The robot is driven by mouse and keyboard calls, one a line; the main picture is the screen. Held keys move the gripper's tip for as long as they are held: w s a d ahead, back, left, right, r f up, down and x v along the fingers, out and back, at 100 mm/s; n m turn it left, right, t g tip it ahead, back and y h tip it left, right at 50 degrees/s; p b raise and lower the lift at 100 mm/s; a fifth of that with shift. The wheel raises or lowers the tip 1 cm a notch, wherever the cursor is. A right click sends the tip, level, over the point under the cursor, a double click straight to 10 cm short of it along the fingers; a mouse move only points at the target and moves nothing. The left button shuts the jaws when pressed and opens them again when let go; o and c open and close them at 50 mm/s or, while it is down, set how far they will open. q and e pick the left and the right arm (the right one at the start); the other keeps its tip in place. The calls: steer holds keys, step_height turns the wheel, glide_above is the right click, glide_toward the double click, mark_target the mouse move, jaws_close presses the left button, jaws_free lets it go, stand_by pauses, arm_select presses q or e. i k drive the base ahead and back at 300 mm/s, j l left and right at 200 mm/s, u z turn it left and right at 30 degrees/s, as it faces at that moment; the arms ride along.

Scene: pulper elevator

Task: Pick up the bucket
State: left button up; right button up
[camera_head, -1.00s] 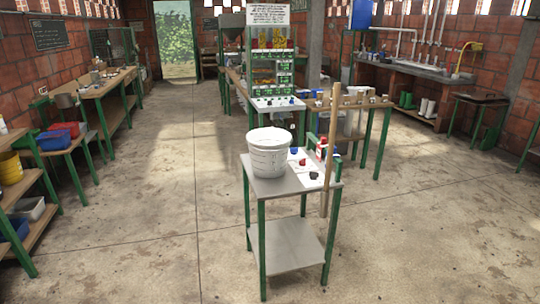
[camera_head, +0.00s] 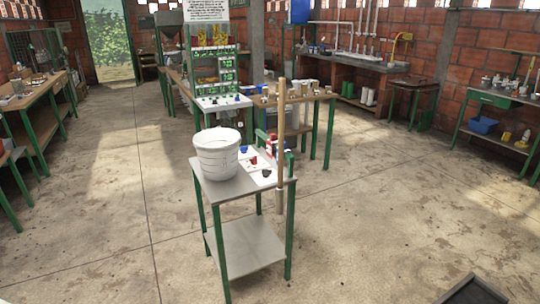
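A white bucket (camera_head: 217,155) with graduation marks stands upright on the left part of a small grey table (camera_head: 229,190) with green legs. Its inside is mostly hidden from this angle. Neither of my grippers shows in the head view, and nothing is touching the bucket except the table top.
A wooden pole (camera_head: 281,140) stands upright at the table's right edge. A white sheet (camera_head: 263,176) with small red, blue and dark items lies beside the bucket. A control panel (camera_head: 213,65) stands behind. A dark tray-like object (camera_head: 474,290) shows at bottom right. The floor in front is open.

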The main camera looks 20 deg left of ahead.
mark_target(217, 150)
steer(key=i+j+z, duration=0.1)
steer(key=j+z, duration=0.25)
steer(key=j, duration=0.15)
steer(key=j+z, duration=0.55)
steer(key=j, duration=0.4)
steer(key=k+j+z, duration=0.2)
steer(key=j, duration=0.9)
steer(key=k+j+z, duration=0.1)
steer(key=j, duration=0.45)
steer(key=k+j+z, duration=0.1)
steer(key=j, duration=0.4)
steer(key=k+j, duration=0.1)
steer(key=j, duration=0.45)
